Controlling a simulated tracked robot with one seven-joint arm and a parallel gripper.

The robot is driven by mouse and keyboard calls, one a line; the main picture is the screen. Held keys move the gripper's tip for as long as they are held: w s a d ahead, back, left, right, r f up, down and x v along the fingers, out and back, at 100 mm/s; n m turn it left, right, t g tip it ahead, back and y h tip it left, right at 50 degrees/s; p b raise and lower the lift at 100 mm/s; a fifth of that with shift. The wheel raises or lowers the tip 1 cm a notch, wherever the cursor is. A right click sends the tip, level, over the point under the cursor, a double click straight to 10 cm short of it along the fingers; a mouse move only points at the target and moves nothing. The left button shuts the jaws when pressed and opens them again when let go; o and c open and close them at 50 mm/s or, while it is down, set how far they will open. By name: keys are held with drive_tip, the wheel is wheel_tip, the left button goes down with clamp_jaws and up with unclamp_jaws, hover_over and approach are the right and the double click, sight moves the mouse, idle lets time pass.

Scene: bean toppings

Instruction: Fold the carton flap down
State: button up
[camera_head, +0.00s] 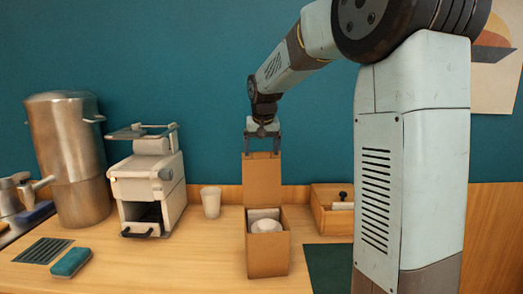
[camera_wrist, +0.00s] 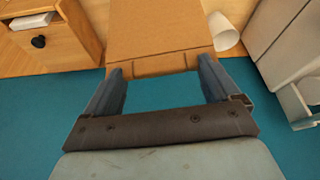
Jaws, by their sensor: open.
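A brown cardboard carton (camera_head: 268,255) stands on the counter, open at the top, with a round white item (camera_head: 266,226) and a pale flat piece inside. Its flap (camera_head: 262,180) stands upright at the back. My gripper (camera_head: 263,150) is above the flap's top edge, pointing down, with its fingers apart. In the wrist view the flap (camera_wrist: 158,30) fills the top middle, and its edge lies at or between the open fingertips of my gripper (camera_wrist: 160,70). I cannot tell whether the fingers touch it.
A white cup (camera_head: 210,202) and a white machine (camera_head: 148,185) stand left of the carton. A wooden box (camera_head: 333,220) stands at right, near a dark green mat (camera_head: 328,265). A metal urn (camera_head: 68,150) and a teal sponge (camera_head: 71,262) are farther left. The teal wall is behind.

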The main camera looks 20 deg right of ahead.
drive_tip(key=shift+w+f, duration=0.1)
drive_tip(key=shift+f, duration=0.2)
drive_tip(key=shift+c, duration=0.2)
drive_tip(key=c, duration=1.5)
